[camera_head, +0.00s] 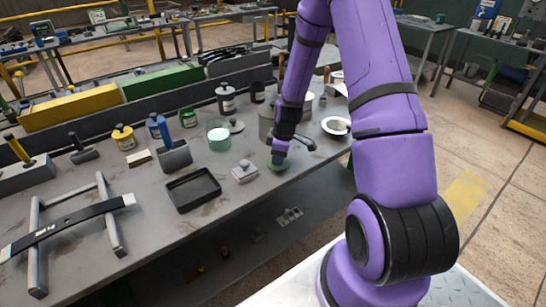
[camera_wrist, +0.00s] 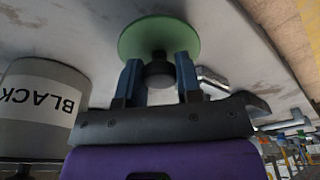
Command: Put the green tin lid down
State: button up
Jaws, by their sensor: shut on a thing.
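The green tin lid (camera_wrist: 136,36) is a round disc with a dark knob (camera_wrist: 158,75) at its middle. In the wrist view my gripper (camera_wrist: 158,72) has its two blue fingers either side of this knob, shut on it. The lid is beyond the fingertips, over the grey bench top. I cannot tell whether it touches the bench. In the head view my gripper (camera_head: 279,163) points down near the bench's front edge. The lid's outline is small and unclear there.
A grey box-like part (camera_head: 244,172) and a black tray (camera_head: 193,190) are left of my gripper. A tin labelled BLACK (camera_wrist: 28,128) stands close by. A white dish (camera_head: 337,125) is to the right.

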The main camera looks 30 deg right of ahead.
jog(key=shift+f, duration=0.5)
jog(key=shift+f, duration=0.1)
jog(key=o, duration=0.9)
jog(key=shift+o, duration=0.2)
